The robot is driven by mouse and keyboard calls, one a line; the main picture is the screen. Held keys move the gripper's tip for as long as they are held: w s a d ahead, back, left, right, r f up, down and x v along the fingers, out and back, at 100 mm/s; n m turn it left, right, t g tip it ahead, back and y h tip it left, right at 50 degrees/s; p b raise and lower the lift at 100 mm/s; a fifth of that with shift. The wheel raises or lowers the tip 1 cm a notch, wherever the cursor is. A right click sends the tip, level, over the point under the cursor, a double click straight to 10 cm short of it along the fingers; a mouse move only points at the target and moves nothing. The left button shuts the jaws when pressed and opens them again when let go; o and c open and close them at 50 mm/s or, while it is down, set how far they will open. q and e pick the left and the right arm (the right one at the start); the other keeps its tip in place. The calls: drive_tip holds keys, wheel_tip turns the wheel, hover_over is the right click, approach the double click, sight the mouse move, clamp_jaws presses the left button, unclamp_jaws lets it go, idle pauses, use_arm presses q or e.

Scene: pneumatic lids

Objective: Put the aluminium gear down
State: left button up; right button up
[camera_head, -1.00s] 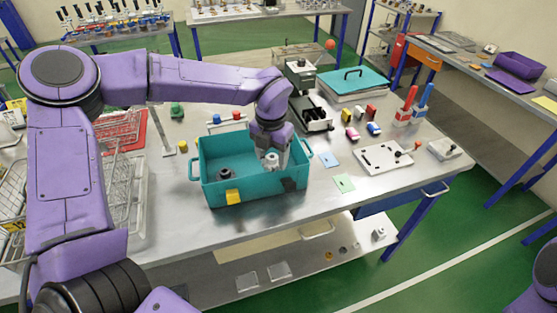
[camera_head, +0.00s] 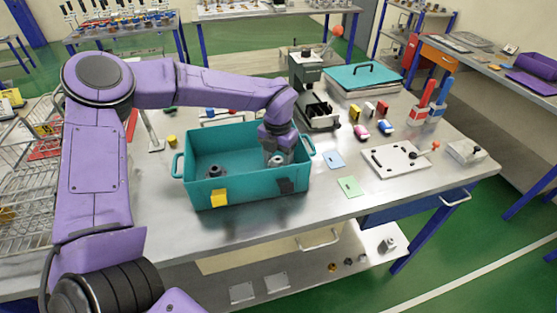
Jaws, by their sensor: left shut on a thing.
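My left gripper (camera_head: 274,158) reaches down into the right part of a teal open crate (camera_head: 232,187) on the metal table. It is shut on the aluminium gear (camera_head: 276,160), a small silvery thing at its fingertips, low inside the crate. Whether the gear touches the crate floor I cannot tell. A dark grey part (camera_head: 214,171) lies in the left part of the crate. My right gripper does not show.
A yellow tag (camera_head: 219,198) and a black tag (camera_head: 286,186) are on the crate's front wall. A dark press (camera_head: 313,90) stands behind the crate. Blue and green cards (camera_head: 349,187) and a white plate (camera_head: 396,159) lie to the right. Wire baskets (camera_head: 35,180) are at left.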

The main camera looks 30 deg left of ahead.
sight(278, 159)
use_arm(q)
drive_tip(key=shift+s+f, duration=0.1)
drive_tip(key=shift+f, duration=0.05)
drive_tip(key=o, duration=1.3)
drive_tip(key=shift+w+f, duration=0.15)
drive_tip(key=shift+w, duration=0.1)
drive_tip(key=shift+s+r, duration=0.1)
drive_tip(key=shift+r, duration=0.45)
wheel_tip(278, 159, up, 12)
drive_tip(key=shift+f+b, duration=0.2)
drive_tip(key=shift+b, duration=0.3)
